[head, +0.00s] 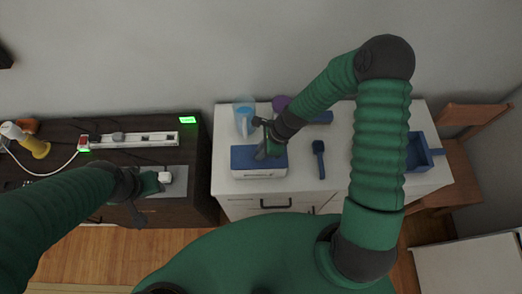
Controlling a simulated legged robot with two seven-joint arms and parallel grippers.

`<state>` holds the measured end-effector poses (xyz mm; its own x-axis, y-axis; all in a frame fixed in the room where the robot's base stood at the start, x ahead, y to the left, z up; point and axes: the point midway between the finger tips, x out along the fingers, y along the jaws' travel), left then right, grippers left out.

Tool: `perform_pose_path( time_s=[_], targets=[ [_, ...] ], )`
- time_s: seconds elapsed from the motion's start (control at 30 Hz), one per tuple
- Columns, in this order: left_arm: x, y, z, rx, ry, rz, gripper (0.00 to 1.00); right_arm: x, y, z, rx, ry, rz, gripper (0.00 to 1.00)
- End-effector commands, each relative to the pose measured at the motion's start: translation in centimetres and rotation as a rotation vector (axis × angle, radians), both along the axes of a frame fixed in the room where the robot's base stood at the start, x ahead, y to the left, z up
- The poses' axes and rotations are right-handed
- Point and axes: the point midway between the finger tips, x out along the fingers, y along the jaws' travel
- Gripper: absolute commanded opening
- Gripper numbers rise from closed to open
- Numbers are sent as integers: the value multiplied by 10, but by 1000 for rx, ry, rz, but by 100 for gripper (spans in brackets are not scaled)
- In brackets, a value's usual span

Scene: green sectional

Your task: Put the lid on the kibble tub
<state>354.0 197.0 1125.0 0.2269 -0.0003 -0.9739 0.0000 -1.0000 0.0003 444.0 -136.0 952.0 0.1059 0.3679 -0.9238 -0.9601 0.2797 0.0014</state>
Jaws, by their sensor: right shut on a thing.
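A low box with a blue top (243,159) and a white front (259,173) with small dark lettering stands at the front left of the white cabinet top. I take it as the kibble tub with its blue lid; whether the lid is seated or just above the tub cannot be told. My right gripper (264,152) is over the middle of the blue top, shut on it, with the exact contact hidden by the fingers. My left gripper (146,198) is over the front of the dark cabinet, near a small white block; its finger gap is unclear.
A light-blue clear container (243,117) and a purple round thing (281,102) stand behind the box. A dark blue brush-like tool (319,160) lies to its right. A blue open tray (420,152) is at the right. A power strip (133,140) lies on the dark cabinet (200,157).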

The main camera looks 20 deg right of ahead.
Motion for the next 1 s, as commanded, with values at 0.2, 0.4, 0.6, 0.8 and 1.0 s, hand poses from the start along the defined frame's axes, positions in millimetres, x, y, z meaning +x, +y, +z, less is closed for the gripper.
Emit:
perform_pose_path(
  time_s=[0.2, 0.4, 0.6, 0.8, 1.0],
  targets=[
    [0, 0, 2, 0, 0, 0, 40, -1, 3, -1, 0, 1, 0, 0],
    [0, 0, 1, 0, 0, 0, 40, 0, 2, -1, 0, 0, 0, 0],
    [0, 0, 1, 0, 0, 0, 40, 0, 2, -2, 0, 0, 0, 0],
    [0, 0, -1, 0, 0, 0, 40, 0, 2, -6, 0, 1, 0, 0],
    [0, 0, -1, 0, 0, 0, 40, 0, 2, -7, 0, 0, 0, 0]
  ],
)
